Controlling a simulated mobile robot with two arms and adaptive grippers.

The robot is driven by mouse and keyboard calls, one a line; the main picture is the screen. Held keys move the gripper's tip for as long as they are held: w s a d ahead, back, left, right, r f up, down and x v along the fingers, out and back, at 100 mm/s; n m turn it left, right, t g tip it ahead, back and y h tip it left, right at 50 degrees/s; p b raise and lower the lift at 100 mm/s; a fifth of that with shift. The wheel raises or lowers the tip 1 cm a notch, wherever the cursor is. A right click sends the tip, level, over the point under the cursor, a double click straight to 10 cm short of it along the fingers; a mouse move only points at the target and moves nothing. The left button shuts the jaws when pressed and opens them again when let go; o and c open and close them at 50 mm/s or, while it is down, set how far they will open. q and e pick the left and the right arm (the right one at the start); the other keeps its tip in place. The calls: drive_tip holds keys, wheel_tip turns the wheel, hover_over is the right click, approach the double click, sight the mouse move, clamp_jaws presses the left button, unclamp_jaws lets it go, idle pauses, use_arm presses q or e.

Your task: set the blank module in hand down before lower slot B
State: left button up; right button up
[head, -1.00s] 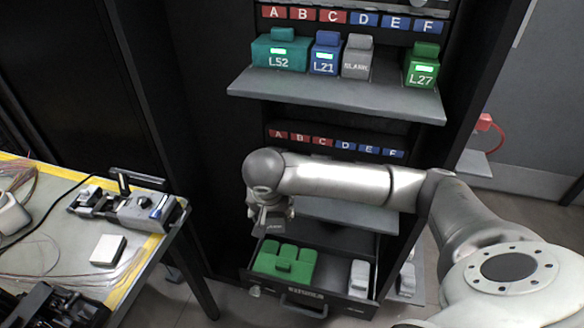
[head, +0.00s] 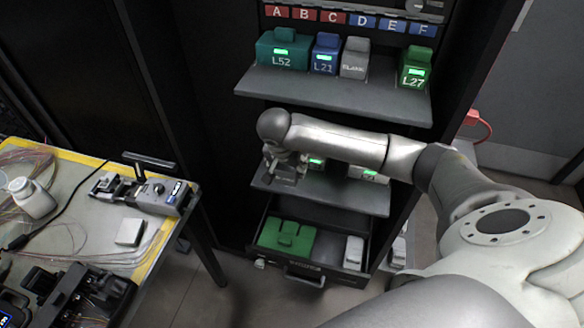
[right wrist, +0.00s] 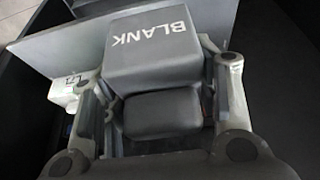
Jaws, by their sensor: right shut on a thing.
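My right gripper (head: 284,170) is at the left part of the lower shelf (head: 335,193) in the head view. In the right wrist view, the right gripper (right wrist: 165,108) is shut on the grey blank module (right wrist: 160,52), with a finger on each side of its handle. The word BLANK shows on the module. In the head view the held module is hard to make out against the gripper. My right forearm covers the lower slot labels, so lower slot B cannot be picked out. My left gripper is not in view.
The upper shelf (head: 330,93) holds L52 (head: 282,52), L21 (head: 325,58), another blank (head: 355,60) and L27 (head: 415,70). Lit modules stand partly hidden on the lower shelf. Below, an open drawer (head: 330,262) holds green (head: 285,240) and white (head: 354,253) modules. A worktable stands left.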

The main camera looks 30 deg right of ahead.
drive_tip(key=w+d+f+b, duration=0.2)
drive_tip(key=w+f, duration=0.1)
drive_tip(key=shift+w+d, duration=0.3)
drive_tip(key=shift+d, duration=0.05)
drive_tip(key=w+d+f+b, duration=0.1)
drive_tip(key=b, duration=0.1)
drive_tip(key=w+d+f+b, duration=0.1)
drive_tip(key=f+b, duration=0.1)
drive_tip(key=w+f+b, duration=0.1)
drive_tip(key=b, duration=0.1)
drive_tip(key=shift+w+d+f, duration=0.3)
drive_tip(key=shift+w+d, duration=0.1)
use_arm(q)
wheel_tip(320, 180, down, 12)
drive_tip(key=b, duration=0.3)
use_arm(e)
drive_tip(key=x, duration=0.3)
drive_tip(key=shift+s+a+f, duration=0.15)
drive_tip(key=shift+a+f, duration=0.05)
drive_tip(key=shift+f, duration=0.25)
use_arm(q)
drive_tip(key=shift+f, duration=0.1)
use_arm(e)
drive_tip(key=shift+r, duration=0.1)
drive_tip(key=o, duration=1.1)
drive_tip(key=shift+f, duration=0.2)
drive_tip(key=shift+c, duration=0.2)
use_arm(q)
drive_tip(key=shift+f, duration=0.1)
